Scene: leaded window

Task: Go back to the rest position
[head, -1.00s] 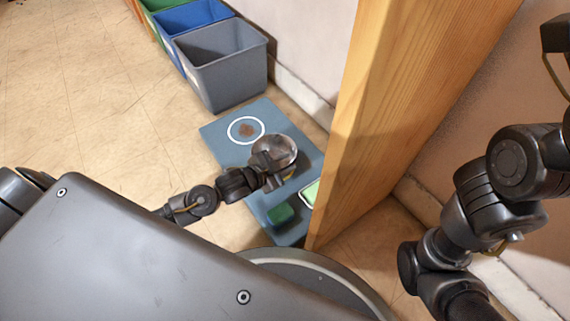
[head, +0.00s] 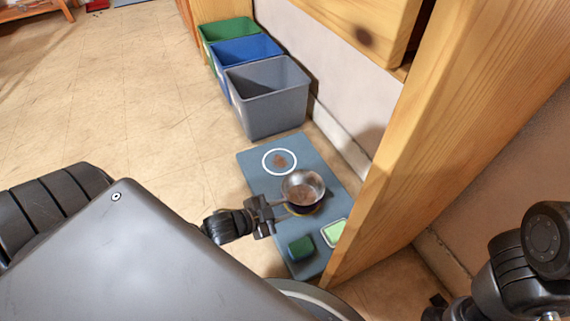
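My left gripper (head: 268,214) is low over the blue-grey mat (head: 316,168), at the left side of a round metal pan (head: 303,188). A thin handle-like part runs from the pan toward the gripper. I cannot tell whether the fingers hold it or stand apart from it. The pan is over the middle of the mat; whether it rests there is unclear. My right arm shows at the lower right; its gripper is not in view.
A brown patch (head: 280,161) lies in a white ring on the mat. A dark green block (head: 301,247) and a light green pad (head: 335,232) are near its front. Grey (head: 268,100), blue (head: 243,52) and green (head: 224,30) bins stand behind. A wooden panel (head: 440,130) rises at the right.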

